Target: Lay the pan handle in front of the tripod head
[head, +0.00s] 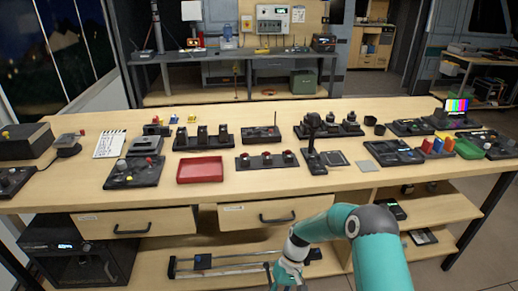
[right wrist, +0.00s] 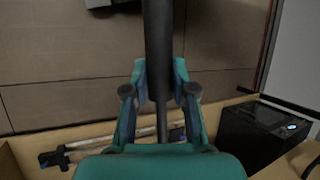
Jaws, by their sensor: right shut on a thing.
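My right gripper (head: 288,274) hangs low in front of the table, near the lower shelf, at the bottom of the head view. In the right wrist view the right gripper (right wrist: 160,95) is shut on a dark rod, the pan handle (right wrist: 157,40), whose thicker part runs up out of the picture. A thinner end shows between the fingers. A black upright device on a dark base, which looks like the tripod head (head: 313,123), stands on the table right of the middle. It is well above and behind the right gripper. My left gripper is not in view.
A red tray (head: 200,169) and several dark switch panels crowd the wooden table (head: 240,195). Drawers (head: 140,222) sit below the front edge. A slider rail (head: 225,263) lies on the lower shelf, beside the right gripper. The table's front strip is mostly clear.

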